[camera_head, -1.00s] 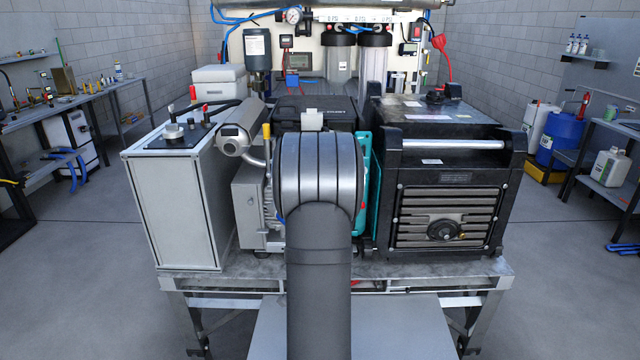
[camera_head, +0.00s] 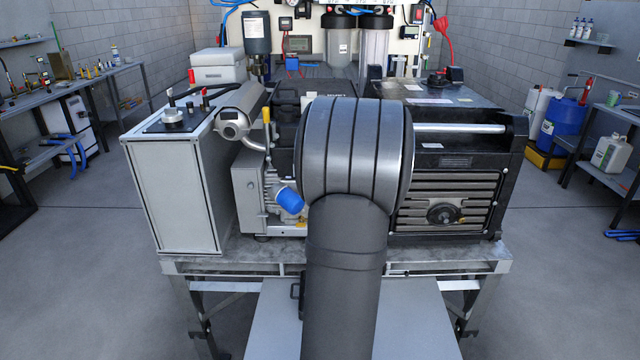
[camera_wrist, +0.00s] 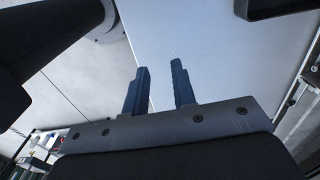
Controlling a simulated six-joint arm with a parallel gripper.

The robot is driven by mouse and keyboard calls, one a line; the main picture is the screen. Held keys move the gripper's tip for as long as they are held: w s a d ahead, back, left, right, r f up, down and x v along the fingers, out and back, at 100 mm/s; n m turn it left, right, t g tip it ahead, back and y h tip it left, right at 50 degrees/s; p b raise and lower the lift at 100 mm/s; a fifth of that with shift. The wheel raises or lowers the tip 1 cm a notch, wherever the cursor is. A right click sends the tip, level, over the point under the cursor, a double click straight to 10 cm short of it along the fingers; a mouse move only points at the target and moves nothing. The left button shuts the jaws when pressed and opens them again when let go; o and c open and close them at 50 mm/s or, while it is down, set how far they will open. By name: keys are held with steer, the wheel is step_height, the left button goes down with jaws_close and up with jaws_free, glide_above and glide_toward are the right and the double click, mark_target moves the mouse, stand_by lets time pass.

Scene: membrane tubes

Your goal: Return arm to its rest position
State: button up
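My gripper (camera_wrist: 159,90) shows in the wrist view with its two dark blue fingers apart and nothing between them. Behind the fingers are plain pale panels. In the head view my arm's large grey joint stands in front of the bench equipment and hides its middle. The gripper's fingers cannot be made out in the head view. A blue rounded part (camera_head: 289,200) shows just left of the arm joint; I cannot tell whether it belongs to the machine or to my arm.
A metal bench (camera_head: 225,262) carries a grey box unit (camera_head: 180,200) at left and a black generator-like case (camera_head: 450,180) at right. Side benches line both walls.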

steer(key=s+d, duration=0.2)
steer(key=d, duration=1.1)
steer(key=shift+s, duration=0.25)
steer(key=shift+a+r, duration=0.1)
stand_by(0.8)
